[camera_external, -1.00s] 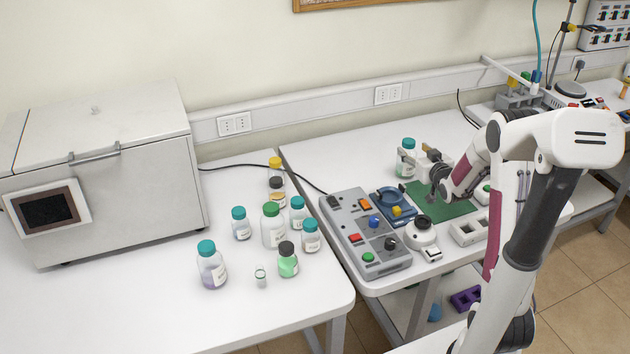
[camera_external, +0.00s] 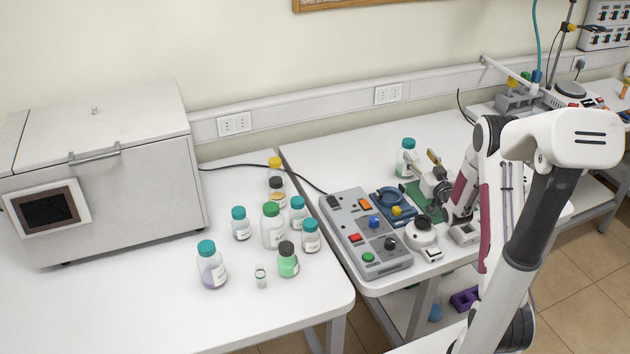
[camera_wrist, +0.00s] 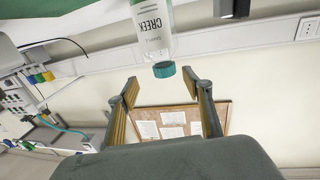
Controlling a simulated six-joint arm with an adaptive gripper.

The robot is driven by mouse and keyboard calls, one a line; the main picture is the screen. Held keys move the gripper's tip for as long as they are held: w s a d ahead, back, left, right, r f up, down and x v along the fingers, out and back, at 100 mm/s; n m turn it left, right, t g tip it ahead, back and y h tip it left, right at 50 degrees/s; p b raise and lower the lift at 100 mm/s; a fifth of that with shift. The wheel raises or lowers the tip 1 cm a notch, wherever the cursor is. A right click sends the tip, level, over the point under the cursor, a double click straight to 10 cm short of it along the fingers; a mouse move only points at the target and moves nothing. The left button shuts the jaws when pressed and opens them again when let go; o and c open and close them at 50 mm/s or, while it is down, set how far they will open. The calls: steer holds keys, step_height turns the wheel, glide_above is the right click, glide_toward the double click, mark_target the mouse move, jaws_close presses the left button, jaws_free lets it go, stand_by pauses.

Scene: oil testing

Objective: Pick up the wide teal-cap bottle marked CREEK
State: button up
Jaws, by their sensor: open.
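The CREEK bottle (camera_wrist: 152,25) shows in the wrist view, its label reading CREEK and its teal cap (camera_wrist: 164,70) toward my fingers. In that view the picture is turned over, so the bottle hangs from the top edge, partly cut off. In the external view a clear teal-cap bottle (camera_external: 404,165) stands upright at the back of the right table, just left of my gripper (camera_external: 430,168). My gripper is open and empty; in the wrist view its two fingers (camera_wrist: 160,97) stand wide apart, with the cap beyond the gap between their tips.
A green mat (camera_external: 412,190), a blue device (camera_external: 394,205) and a grey control box (camera_external: 350,230) lie near my gripper. Several other bottles, some teal-capped (camera_external: 211,265), stand on the left table. A white slotted block (camera_external: 464,234) sits beneath my arm.

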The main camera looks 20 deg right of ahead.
mark_target(412, 147)
steer(key=shift+w, duration=0.2)
steer(key=shift+w+d, duration=0.15)
steer(key=shift+w, duration=0.95)
steer(key=shift+w, duration=0.15)
steer(key=shift+w+r, duration=0.25)
steer(key=shift+w, duration=1.05)
steer(key=shift+w+d, duration=0.1)
steer(key=shift+w, duration=1.1)
jaws_close()
